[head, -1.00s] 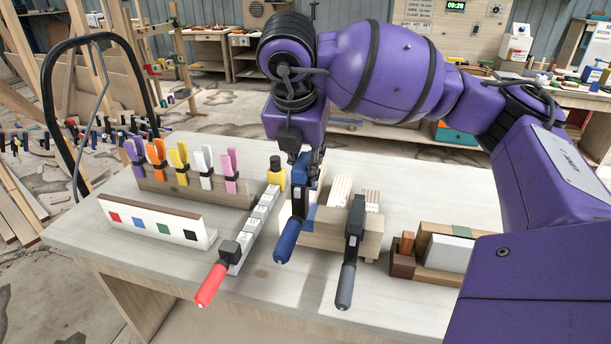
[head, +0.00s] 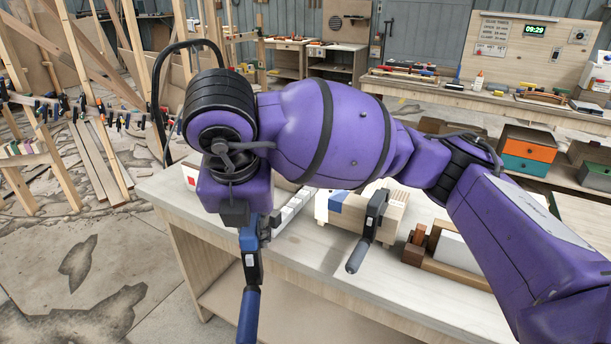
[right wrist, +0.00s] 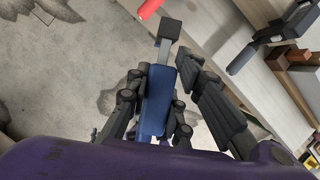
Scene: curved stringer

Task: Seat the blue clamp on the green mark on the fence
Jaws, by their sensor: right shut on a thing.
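The blue clamp (head: 249,300) hangs from my right gripper (head: 262,228), in front of the bench's near edge, over the floor. Its blue handle points down in the head view. In the right wrist view the blue clamp (right wrist: 158,98) lies between the dark fingers of the right gripper (right wrist: 165,78), which are shut on it. The fence is mostly hidden behind my right arm; only a small white piece of the fence (head: 189,173) with a red mark shows. The green mark is hidden. My left gripper is not in view.
A grey-handled clamp (head: 369,232) sits on a wooden block (head: 392,212) with a blue mark. A white segmented strip (head: 290,208) lies left of it. A wooden holder (head: 440,252) stands to the right. In the wrist view a red handle (right wrist: 149,8) shows at the top.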

